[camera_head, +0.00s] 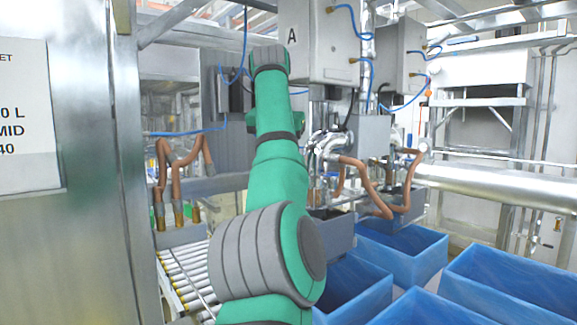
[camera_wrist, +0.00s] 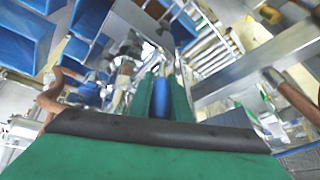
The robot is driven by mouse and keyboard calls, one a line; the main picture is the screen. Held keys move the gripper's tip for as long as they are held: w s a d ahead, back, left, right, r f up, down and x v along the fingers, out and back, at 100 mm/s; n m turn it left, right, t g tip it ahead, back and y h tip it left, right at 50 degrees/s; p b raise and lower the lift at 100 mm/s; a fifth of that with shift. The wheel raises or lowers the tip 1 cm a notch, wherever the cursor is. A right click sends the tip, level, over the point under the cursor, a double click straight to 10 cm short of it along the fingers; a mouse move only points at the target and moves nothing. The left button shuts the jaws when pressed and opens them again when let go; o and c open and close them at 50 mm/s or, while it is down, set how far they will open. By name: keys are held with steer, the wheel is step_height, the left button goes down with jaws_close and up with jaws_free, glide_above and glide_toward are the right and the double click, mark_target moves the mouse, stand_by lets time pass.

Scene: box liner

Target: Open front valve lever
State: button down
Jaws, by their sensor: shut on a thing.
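In the wrist view, my gripper (camera_wrist: 160,82) reaches forward among pipes and bright metal fittings. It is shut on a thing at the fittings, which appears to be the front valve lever. The lever's shape and angle are too blurred and hidden to make out. Behind the fingers, a dark band and a green link of my arm fill the lower part of the wrist view. In the head view my green arm rises through the middle and hides my gripper and the lever. The metal valve fittings (camera_head: 330,146) show just right of my arm.
Brown hoses (camera_head: 376,201) hang right of my arm, and more brown hoses (camera_head: 176,176) hang at left. Blue crates (camera_head: 404,256) stand at lower right. A roller conveyor (camera_head: 186,270) lies at lower left. A grey box marked A (camera_head: 318,45) hangs above. A steel cabinet (camera_head: 70,250) blocks the left.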

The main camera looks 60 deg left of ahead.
steer(key=shift+w+f, duration=0.1)
steer(key=shift+f, duration=0.2)
steer(key=c, duration=1.6)
jaws_free()
steer(key=shift+c, duration=0.2)
steer(key=shift+r, duration=0.1)
